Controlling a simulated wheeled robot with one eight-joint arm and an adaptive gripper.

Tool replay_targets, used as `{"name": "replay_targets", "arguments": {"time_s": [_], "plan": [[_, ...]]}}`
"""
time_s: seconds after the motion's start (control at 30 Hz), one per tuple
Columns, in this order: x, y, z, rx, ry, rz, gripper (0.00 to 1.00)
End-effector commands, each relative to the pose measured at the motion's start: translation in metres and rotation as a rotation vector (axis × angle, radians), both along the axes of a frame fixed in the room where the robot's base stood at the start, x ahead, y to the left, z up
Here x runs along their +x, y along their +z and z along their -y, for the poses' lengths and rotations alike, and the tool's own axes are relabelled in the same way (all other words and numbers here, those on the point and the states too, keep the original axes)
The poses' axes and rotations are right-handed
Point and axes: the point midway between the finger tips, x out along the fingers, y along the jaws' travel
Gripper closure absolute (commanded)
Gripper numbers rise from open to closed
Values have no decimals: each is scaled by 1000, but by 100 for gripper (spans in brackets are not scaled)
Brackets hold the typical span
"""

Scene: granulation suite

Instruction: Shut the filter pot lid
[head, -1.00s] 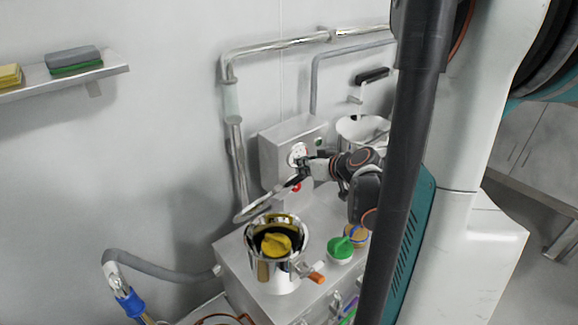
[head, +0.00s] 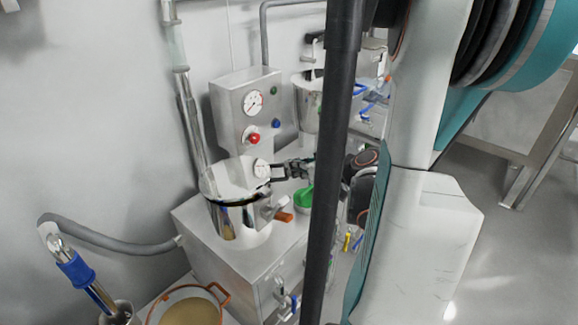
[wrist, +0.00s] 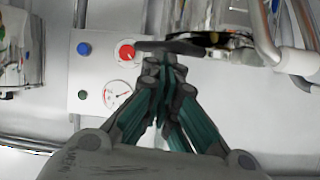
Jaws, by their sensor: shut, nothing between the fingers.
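The filter pot (head: 232,222) is a shiny steel pot on the metal cabinet. Its mirror-like lid (head: 228,180) now covers most of the mouth, with a dark line along its front edge. I cannot tell whether it lies fully flat. My gripper (head: 277,172) is at the right side of the lid, close to its rim. In the wrist view my fingers (wrist: 165,62) are shut and empty, with their tips close to a dark edge-on rim (wrist: 180,47). Whether they touch it is unclear. The pot's inside is hidden in the head view.
A control box (head: 232,108) with a gauge and red button (head: 253,138) stands behind the pot. An orange-tipped handle (head: 284,216) sticks out at the pot's right. A green-lidded container (head: 304,197) stands beyond it. A second pot (head: 308,103) is farther back.

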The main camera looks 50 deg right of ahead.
Motion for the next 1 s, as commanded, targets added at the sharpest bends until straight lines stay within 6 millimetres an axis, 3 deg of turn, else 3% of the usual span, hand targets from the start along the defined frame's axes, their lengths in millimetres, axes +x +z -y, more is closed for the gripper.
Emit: {"name": "replay_targets", "arguments": {"time_s": [0.03, 0.1, 0.33, 1.0], "plan": [[-2, -14, 0, 0, 0, 0, 100], [-3, -23, 0, 1, 0, 0, 100], [-6, -42, 0, 1, 0, -1, 100], [-7, -48, -2, 1, 4, -2, 100]]}}
